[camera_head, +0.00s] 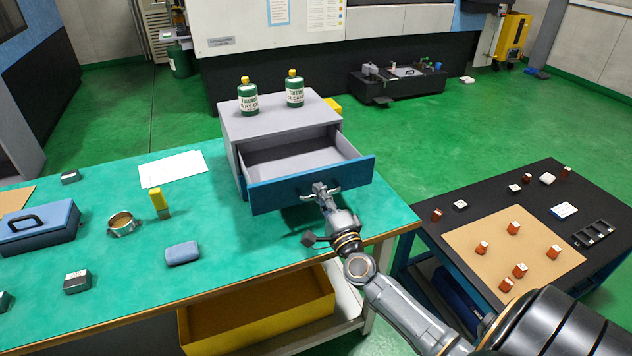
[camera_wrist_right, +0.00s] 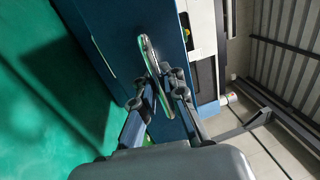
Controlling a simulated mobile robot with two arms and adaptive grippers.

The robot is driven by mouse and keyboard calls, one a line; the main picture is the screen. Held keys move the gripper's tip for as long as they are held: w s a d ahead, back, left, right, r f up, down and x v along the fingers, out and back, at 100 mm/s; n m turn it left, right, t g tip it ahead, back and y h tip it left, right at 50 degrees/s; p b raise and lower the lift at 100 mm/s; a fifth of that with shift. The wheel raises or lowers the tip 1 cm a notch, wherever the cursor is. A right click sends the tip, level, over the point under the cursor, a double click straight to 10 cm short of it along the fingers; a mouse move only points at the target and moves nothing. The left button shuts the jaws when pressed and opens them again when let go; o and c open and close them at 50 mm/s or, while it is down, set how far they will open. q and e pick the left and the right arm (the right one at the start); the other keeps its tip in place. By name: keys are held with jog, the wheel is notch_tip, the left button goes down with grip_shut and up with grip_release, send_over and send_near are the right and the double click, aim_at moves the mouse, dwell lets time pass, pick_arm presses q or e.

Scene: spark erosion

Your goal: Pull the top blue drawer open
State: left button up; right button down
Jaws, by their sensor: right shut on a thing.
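The top blue drawer (camera_head: 284,194) stands pulled out of the grey cabinet (camera_head: 262,128) on the green table in the head view. Its grey inside shows and looks empty. Its blue front also fills the upper middle of the right wrist view (camera_wrist_right: 125,40). My right gripper (camera_head: 322,190) is shut on the drawer's curved metal handle, near the middle of the front. In the right wrist view the handle (camera_wrist_right: 148,55) runs between the fingers of my right gripper (camera_wrist_right: 168,82). My left gripper is in neither view.
Two green bottles (camera_head: 247,97) (camera_head: 294,89) stand on the cabinet. A blue toolbox (camera_head: 40,228), a metal ring (camera_head: 122,223) and a blue-grey block (camera_head: 183,253) sit on the green table (camera_head: 230,245). A black table (camera_head: 455,225) with small red parts stands to the right.

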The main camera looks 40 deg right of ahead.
jog(key=shift+s, duration=0.15)
jog(key=shift+f, duration=0.1)
jog(key=c, duration=1.4)
grip_release()
jog(key=v, duration=1.1)
jog(key=shift+s+a+f, duration=0.1)
jog(key=shift+s, duration=0.3)
